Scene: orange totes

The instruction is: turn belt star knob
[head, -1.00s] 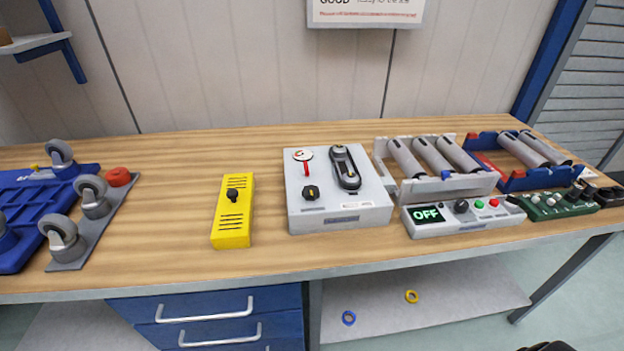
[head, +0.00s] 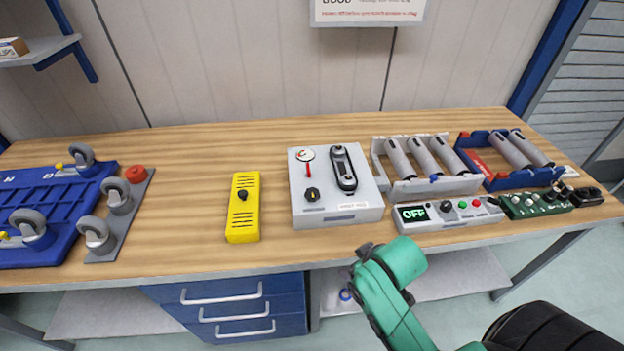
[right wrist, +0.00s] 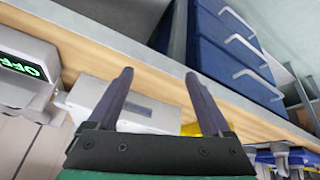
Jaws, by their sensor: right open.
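The grey belt unit (head: 337,215) stands on the bench, with a black star-shaped knob (head: 312,194) at its front left. A dark belt loop (head: 344,170) lies behind and right of the knob, and a red pointer with a round white dial (head: 306,155) is behind it. In the right wrist view, my right gripper (right wrist: 160,73) has its two dark fingers spread with nothing between them. A pale unit (right wrist: 150,112) shows beyond the fingers; no knob is visible there. My green right arm (head: 395,280) is in front of the bench in the head view. My left gripper is out of view.
A yellow box (head: 243,230) with a black knob stands left of the unit. A controller reading OFF (head: 430,224), roller frames (head: 408,188) and a green box (head: 535,210) are to the right. A blue caster plate (head: 50,200) is far left.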

